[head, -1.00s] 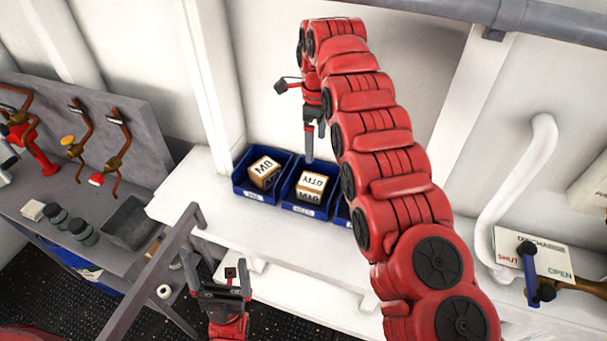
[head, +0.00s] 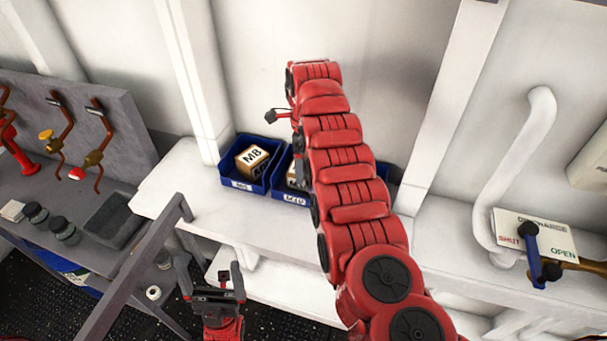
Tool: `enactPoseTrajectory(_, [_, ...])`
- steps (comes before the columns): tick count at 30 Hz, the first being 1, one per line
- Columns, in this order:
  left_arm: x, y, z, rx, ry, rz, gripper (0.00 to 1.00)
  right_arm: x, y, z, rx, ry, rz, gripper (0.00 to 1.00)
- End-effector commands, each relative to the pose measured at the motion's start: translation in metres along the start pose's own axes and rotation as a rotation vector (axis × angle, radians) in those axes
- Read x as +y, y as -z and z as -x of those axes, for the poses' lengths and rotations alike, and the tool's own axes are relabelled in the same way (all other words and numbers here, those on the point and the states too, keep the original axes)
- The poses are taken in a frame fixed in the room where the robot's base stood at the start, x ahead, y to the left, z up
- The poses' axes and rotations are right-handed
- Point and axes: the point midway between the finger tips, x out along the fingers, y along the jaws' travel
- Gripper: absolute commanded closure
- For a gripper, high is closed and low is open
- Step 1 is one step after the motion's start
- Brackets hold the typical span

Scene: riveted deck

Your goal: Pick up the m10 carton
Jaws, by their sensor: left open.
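The M10 carton (head: 291,176), a tan box with a white top, sits in the middle blue bin (head: 290,198) on the white shelf. Only its left edge shows; my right arm covers the rest. My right gripper (head: 301,172) is down at this bin, mostly hidden behind its own arm. I cannot tell whether its jaws are open or touch the carton. My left gripper (head: 211,277) is open and empty, low in front of the shelf, well away from the carton.
The M8 carton (head: 254,158) sits in the left blue bin (head: 243,186), close beside. A third blue bin (head: 377,190) is partly hidden by my arm. A grey rail (head: 128,262) stands left of my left gripper. A valve sign (head: 535,237) and blue lever are at right.

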Motion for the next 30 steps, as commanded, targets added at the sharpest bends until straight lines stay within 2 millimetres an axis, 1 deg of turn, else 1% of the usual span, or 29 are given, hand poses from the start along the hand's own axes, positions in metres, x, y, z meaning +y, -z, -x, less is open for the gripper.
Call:
enactPoseTrajectory(1, [0.0,0.002,-0.009,0.0,0.0,0.0,0.0,0.001,0.0,-0.001,0.004,-0.005,0.0,0.0])
enactPoseTrajectory(5, [-0.001,0.005,-0.027,0.0,0.0,0.0,0.0,0.002,-0.002,-0.018,0.005,-0.009,-0.002,0.0])
enactPoseTrajectory(7, [-0.001,0.005,-0.029,0.001,0.0,0.0,0.0,0.001,-0.002,-0.033,0.004,-0.007,-0.003,0.0])
enactPoseTrajectory(10, [-0.002,0.005,-0.03,0.0,0.0,0.0,0.0,0.001,-0.004,-0.045,0.001,-0.003,-0.002,0.0])
enactPoseTrajectory(16, [-0.001,0.005,-0.029,0.0,0.0,0.0,0.0,0.001,-0.004,-0.047,0.0,-0.002,-0.002,0.0])
enactPoseTrajectory(17, [-0.001,0.005,-0.029,0.0,0.0,0.0,0.0,0.001,-0.004,-0.047,0.0,-0.002,-0.002,0.04])
enactPoseTrajectory(21, [-0.001,0.005,-0.029,0.0,0.0,0.0,0.0,0.001,-0.004,-0.047,0.0,-0.003,-0.001,0.29])
enactPoseTrajectory(29, [-0.001,0.005,-0.029,0.0,0.0,0.0,0.0,0.001,-0.004,-0.047,0.0,-0.003,-0.001,0.76])
enactPoseTrajectory(30, [-0.001,0.005,-0.029,0.0,0.0,0.0,0.0,0.001,-0.004,-0.047,0.0,-0.003,-0.001,0.83])
